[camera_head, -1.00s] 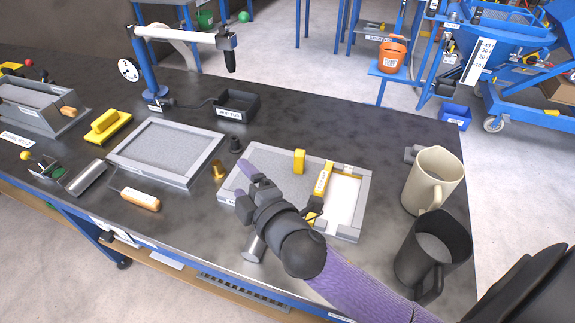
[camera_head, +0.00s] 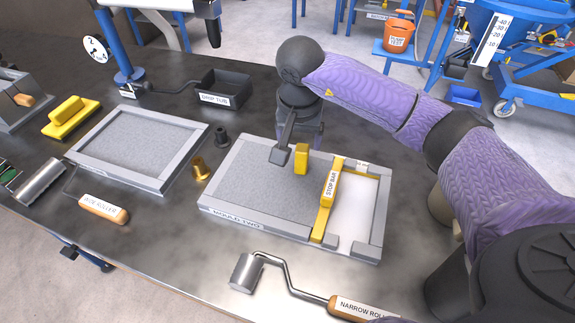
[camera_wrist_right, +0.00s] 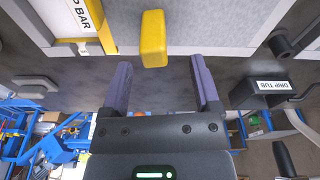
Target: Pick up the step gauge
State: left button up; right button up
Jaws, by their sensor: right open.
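A small yellow block (camera_head: 301,158), which looks like the step gauge, stands at the far edge of the grey tray marked MOULD TWO (camera_head: 217,212). It also shows in the right wrist view (camera_wrist_right: 153,38), just beyond the fingertips and between their lines. My right gripper (camera_head: 298,150) is at that far edge, close to the block. In the right wrist view the gripper (camera_wrist_right: 160,63) is open, with its two purple fingers wide apart and nothing held. My left gripper is not in view.
A yellow stop bar (camera_head: 328,195) crosses the tray to the right of the block. The black drip tub (camera_head: 226,88) stands behind left. Brass and black fittings (camera_head: 200,168) stand left of the tray. A narrow roller (camera_head: 246,272) lies in front. Mugs at right are partly hidden.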

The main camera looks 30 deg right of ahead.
aim_at(302, 157)
jog(key=f, duration=0.2)
jog(key=f+b, duration=0.1)
jog(key=d+f, duration=0.1)
jog(key=f, duration=0.1)
jog(key=shift+f+b, duration=0.3)
jog(key=shift+r, duration=0.1)
jog(key=shift+c, duration=0.2)
jog(key=c, duration=0.5)
grip_shut()
